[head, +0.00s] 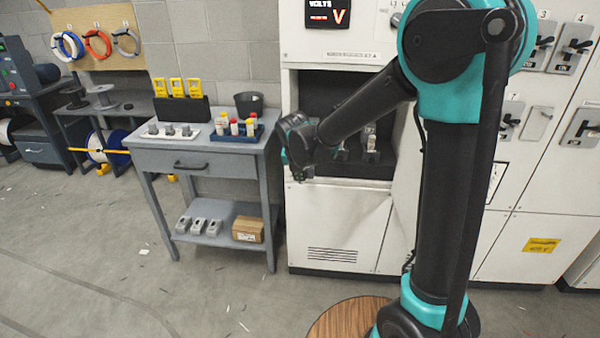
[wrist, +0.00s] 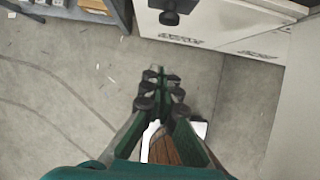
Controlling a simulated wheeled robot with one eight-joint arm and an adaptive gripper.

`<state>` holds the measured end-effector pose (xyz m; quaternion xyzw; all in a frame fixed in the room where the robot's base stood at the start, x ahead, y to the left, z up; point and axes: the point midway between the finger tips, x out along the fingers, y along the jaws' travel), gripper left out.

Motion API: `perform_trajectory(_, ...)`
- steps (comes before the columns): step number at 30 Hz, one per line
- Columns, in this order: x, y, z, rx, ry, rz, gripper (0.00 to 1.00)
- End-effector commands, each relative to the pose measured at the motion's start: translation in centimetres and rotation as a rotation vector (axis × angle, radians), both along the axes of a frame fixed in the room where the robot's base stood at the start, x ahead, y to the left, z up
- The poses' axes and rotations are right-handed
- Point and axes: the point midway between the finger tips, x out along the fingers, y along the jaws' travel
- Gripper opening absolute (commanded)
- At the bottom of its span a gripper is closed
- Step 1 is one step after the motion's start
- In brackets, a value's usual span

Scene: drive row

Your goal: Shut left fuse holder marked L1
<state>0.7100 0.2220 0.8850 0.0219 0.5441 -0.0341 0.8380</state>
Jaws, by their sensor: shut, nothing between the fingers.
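The open recess (head: 318,95) in the white cabinet holds the fuse holders. One pale fuse holder (head: 371,145) shows at the right of the recess, tilted or upright, I cannot tell which. My forearm crosses in front of the recess and hides much of it, so the left holder marked L1 cannot be made out. My gripper (head: 300,173) hangs at the recess's left edge, pointing down, apart from the holders. In the wrist view my gripper (wrist: 161,80) is shut and empty above the floor, with no fuse holder in sight.
A grey workbench (head: 190,158) with a blue tray (head: 240,139) and yellow testers (head: 177,87) stands left of the cabinet (head: 340,220). A cardboard box (head: 248,229) lies on its lower shelf. The floor (head: 130,280) in front is mostly clear.

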Motion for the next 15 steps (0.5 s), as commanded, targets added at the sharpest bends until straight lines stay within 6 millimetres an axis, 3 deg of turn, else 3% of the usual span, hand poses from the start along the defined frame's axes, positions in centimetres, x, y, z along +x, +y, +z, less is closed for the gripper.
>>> perform_trajectory(7,1.7,-0.2,-3.9,0.001,0.0,-0.002,0.0)
perform_trajectory(15,5.0,-0.5,-3.5,0.0,0.0,-0.002,0.0)
